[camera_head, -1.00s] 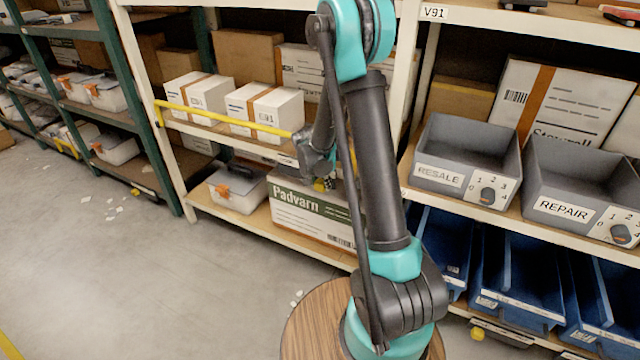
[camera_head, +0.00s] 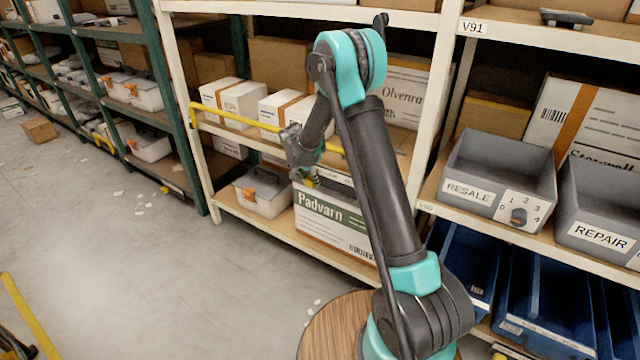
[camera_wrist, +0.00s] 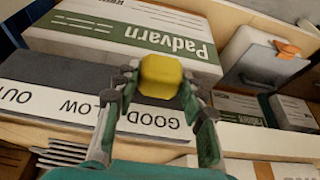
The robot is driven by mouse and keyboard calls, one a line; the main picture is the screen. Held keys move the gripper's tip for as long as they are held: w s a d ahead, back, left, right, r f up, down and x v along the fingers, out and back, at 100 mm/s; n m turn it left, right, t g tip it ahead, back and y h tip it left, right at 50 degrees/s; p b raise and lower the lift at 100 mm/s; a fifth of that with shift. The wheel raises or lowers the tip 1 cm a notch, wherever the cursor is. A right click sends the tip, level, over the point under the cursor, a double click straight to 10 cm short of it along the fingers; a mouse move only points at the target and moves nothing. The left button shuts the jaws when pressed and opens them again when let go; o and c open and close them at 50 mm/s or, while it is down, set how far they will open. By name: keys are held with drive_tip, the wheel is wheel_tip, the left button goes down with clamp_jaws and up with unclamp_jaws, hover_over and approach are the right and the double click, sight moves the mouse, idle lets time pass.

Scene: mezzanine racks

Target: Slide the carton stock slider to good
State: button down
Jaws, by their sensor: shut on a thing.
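The carton stock slider has a yellow knob (camera_wrist: 160,76) on a dark housing (camera_wrist: 60,72). Its white label strip (camera_wrist: 75,106) shows upside down in the wrist view, reading OUT, LOW and GOOD from left to right. The knob stands beside the word GOOD. My gripper (camera_wrist: 160,92) is shut on the knob, one finger on each side. In the head view my gripper (camera_head: 304,176) is at the shelf front, just above the Padvarn carton (camera_head: 322,207); the knob is tiny there and the label is hidden.
A yellow rail (camera_head: 232,117) runs along the shelf front, with white cartons (camera_head: 233,98) behind it. A clear bin (camera_head: 262,190) with an orange latch stands below. Grey RESALE (camera_head: 470,192) and REPAIR (camera_head: 598,237) bins stand right. The floor at left is mostly open.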

drive_tip(key=shift+w+a, duration=0.15)
drive_tip(key=shift+a, duration=0.1)
drive_tip(key=c, duration=0.9)
unclamp_jaws()
drive_tip(key=shift+a, duration=0.1)
drive_tip(key=v, duration=1.2)
drive_tip(key=shift+w+r, duration=0.1)
